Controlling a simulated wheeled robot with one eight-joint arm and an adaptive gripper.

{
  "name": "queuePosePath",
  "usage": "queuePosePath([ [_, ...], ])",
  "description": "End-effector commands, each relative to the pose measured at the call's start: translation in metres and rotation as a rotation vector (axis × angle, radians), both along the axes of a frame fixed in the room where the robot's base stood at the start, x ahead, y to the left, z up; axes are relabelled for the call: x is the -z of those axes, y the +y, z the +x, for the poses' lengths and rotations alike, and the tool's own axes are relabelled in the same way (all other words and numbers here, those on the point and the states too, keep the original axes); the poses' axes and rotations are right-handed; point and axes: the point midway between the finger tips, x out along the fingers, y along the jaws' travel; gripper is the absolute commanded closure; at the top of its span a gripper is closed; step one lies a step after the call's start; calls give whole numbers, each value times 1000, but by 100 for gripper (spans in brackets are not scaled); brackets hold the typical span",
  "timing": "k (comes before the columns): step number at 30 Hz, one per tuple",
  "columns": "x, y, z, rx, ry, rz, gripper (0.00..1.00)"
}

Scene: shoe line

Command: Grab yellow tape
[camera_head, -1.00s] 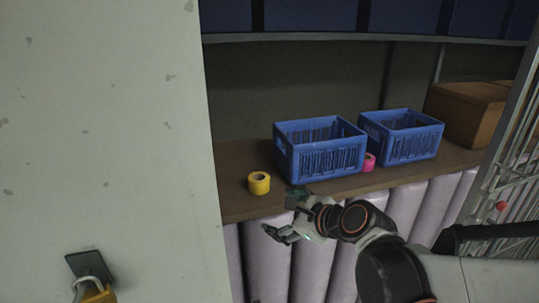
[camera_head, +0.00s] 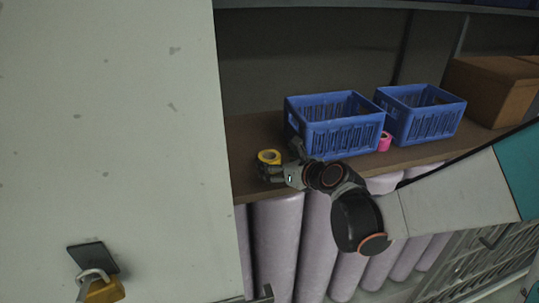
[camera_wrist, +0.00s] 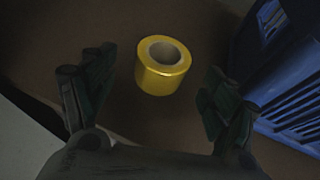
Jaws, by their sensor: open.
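The yellow tape roll (camera_head: 269,156) lies on the brown shelf (camera_head: 250,135), to the left of the near blue crate. In the wrist view the yellow tape (camera_wrist: 162,70) sits flat with its hole facing up, beyond and between my two fingers. My gripper (camera_head: 270,174) is at the shelf's front edge, close to the tape, and partly covers its lower side in the head view. In the wrist view my gripper (camera_wrist: 155,95) is open with nothing held between its fingers.
A blue crate (camera_head: 345,137) stands just right of the tape, and another blue crate (camera_head: 432,122) stands farther right. A pink tape roll (camera_head: 384,141) lies between them. A cardboard box (camera_head: 490,88) is at the right. A pale wall panel (camera_head: 110,130) borders the shelf at left.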

Motion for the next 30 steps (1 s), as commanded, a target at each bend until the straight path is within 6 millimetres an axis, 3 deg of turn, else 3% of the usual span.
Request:
queuePosePath([
  [5,3,4,7,0,0,-1,21],
  [15,17,24,43,-1,0,0,21],
  [22,17,24,44,0,0,0,21],
  [28,17,24,44,0,0,0,66],
  [30,17,24,44,0,0,-1,70],
])
